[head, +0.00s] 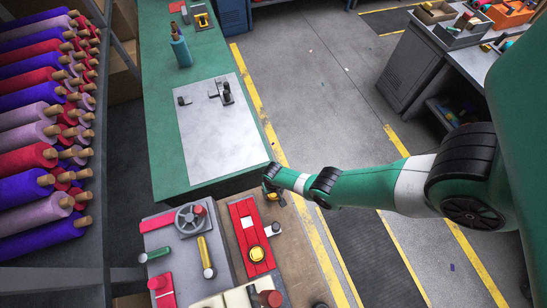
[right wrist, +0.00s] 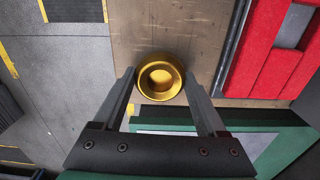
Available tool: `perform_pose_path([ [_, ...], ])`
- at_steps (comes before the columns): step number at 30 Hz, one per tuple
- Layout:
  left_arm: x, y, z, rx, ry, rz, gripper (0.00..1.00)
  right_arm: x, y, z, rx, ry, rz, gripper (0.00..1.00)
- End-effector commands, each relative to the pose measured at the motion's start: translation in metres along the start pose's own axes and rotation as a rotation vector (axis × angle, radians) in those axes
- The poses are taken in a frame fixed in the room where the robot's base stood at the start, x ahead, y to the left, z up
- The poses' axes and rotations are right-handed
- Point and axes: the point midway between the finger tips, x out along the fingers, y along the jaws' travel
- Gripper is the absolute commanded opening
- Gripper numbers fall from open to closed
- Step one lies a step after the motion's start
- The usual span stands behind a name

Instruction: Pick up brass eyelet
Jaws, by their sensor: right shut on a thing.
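The brass eyelet (right wrist: 160,77) is a round, gold-coloured ring with a raised inner rim. In the right wrist view it sits between the two fingertips of my right gripper (right wrist: 159,84), which is shut on it. A brown wooden surface lies behind it; I cannot tell whether the eyelet still touches that surface. In the head view my right gripper (head: 270,185) is by the near right corner of the green bench, and the eyelet is mostly hidden there. My left gripper is not in view.
The green bench (head: 165,150) carries a pale sheet (head: 215,140) with small dark parts. Felt rolls (head: 30,160) fill the left rack.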

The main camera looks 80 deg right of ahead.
Motion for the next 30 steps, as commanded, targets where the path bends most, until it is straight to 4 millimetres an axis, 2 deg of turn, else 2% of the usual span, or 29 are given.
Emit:
perform_pose_path([
  [9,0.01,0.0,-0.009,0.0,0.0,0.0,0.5,-0.013,0.0,0.0,0.0,0.0,0.0,0.03],
  [18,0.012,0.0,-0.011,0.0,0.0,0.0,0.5,-0.016,0.0,0.0,0.0,0.0,0.0,0.03],
  [30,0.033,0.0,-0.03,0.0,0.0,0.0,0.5,-0.044,0.0,0.0,0.0,0.0,0.0,0.03],
])
